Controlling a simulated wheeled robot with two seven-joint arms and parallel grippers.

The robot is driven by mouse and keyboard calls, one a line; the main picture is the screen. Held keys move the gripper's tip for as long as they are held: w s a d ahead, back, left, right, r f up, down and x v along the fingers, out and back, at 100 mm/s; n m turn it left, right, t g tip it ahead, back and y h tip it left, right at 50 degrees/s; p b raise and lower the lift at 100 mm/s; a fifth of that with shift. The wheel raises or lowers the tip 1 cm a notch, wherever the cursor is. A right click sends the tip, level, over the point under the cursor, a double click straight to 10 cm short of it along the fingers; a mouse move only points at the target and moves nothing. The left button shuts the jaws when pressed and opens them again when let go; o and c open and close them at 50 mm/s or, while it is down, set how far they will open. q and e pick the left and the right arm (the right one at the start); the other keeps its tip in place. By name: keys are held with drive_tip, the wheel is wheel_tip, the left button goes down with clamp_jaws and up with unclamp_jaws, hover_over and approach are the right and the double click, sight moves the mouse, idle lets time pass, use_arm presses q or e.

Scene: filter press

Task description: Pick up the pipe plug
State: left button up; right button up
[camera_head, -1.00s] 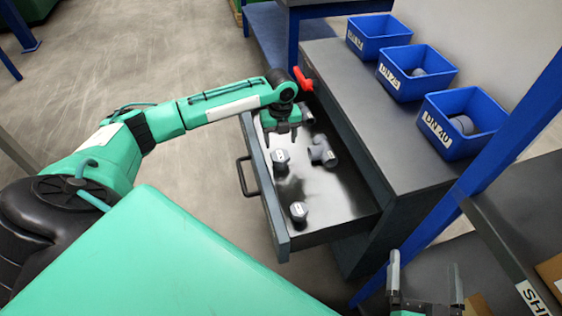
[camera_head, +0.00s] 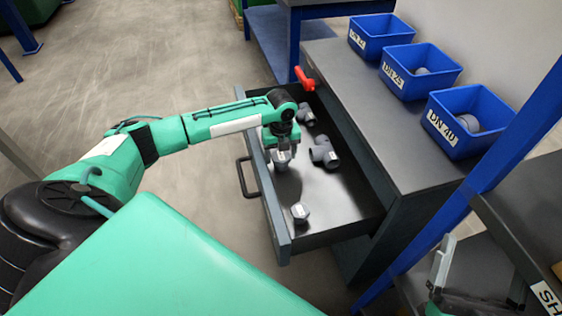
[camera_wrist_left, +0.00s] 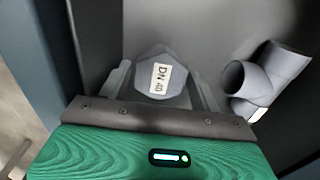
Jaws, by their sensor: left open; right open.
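A grey pipe plug (camera_wrist_left: 160,78) with a white "DN 40" label lies in the open drawer. In the left wrist view it sits between the two spread fingers of my left gripper (camera_wrist_left: 163,88). In the head view my left gripper (camera_head: 281,146) points down over this plug (camera_head: 282,161), which partly shows below the fingers. My left gripper is open; I cannot tell whether a finger touches the plug. A second small grey fitting (camera_head: 300,213) with a pale label lies nearer the drawer's front corner. My right gripper (camera_head: 478,275) is open and empty at the lower right.
The drawer (camera_head: 325,205) also holds a grey tee fitting (camera_head: 324,153) and another grey fitting (camera_head: 307,114). A red-handled item (camera_head: 304,79) is at the drawer's far end. Labelled blue bins, including the DN 40 bin (camera_head: 441,130), stand on the cabinet top. A blue post (camera_head: 470,190) rises at right.

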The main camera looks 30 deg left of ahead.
use_arm(q)
drive_tip(key=c, duration=0.8)
drive_tip(key=shift+r, duration=0.1)
drive_tip(key=shift+c, duration=0.2)
